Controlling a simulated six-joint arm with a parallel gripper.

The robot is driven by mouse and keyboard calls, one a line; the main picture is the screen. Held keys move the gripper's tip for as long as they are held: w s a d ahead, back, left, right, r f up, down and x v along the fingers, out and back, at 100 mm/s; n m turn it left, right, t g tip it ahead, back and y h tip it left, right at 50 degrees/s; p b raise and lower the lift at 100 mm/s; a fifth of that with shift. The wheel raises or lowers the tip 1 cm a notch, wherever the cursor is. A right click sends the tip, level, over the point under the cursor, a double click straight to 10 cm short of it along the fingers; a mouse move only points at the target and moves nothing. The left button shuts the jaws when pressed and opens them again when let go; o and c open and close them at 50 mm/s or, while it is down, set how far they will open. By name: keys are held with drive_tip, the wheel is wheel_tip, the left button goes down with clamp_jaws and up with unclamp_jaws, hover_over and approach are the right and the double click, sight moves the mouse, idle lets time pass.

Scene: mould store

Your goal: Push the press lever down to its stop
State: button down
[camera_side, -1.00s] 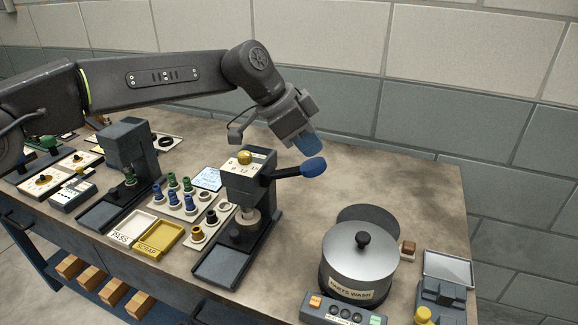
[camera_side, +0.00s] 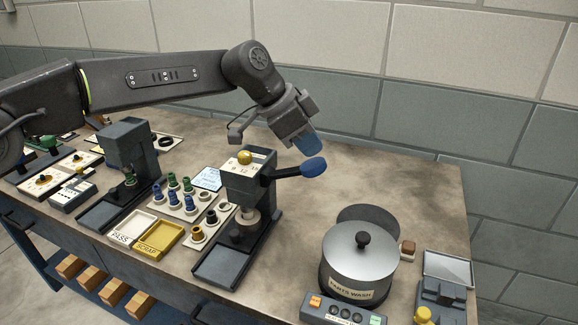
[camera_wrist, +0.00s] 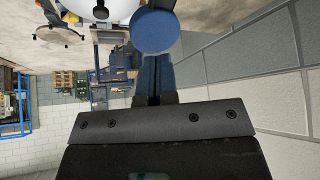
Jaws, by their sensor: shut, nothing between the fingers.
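The press lever (camera_side: 300,170) is a dark bar with a blue rounded knob, sticking out to the right of the grey press (camera_side: 240,185), nearly level. In the wrist view the blue knob (camera_wrist: 153,31) is a round disc just beyond the fingertips. My gripper (camera_side: 309,148) is shut and empty, its blue fingers pointing down just above the knob. It shows in the wrist view (camera_wrist: 155,62) as two blue fingers side by side. I cannot tell whether the fingertips touch the knob.
A lidded grey pot (camera_side: 350,265) labelled PARTS WASH stands to the right, with a small control box (camera_side: 340,310) before it. A rack of green and blue pieces (camera_side: 176,205), a yellow scrap tray (camera_side: 160,238) and a second press (camera_side: 130,145) stand to the left. The bench behind the lever is clear.

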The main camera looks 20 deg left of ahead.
sight(305, 166)
drive_tip(key=shift+f, duration=1.4)
idle(0.5)
drive_tip(key=shift+f, duration=1.1)
drive_tip(key=shift+a+f, duration=0.1)
drive_tip(key=shift+f, duration=0.45)
idle(0.4)
drive_tip(key=shift+r, duration=0.1)
idle(0.5)
drive_tip(key=shift+r, duration=4.05)
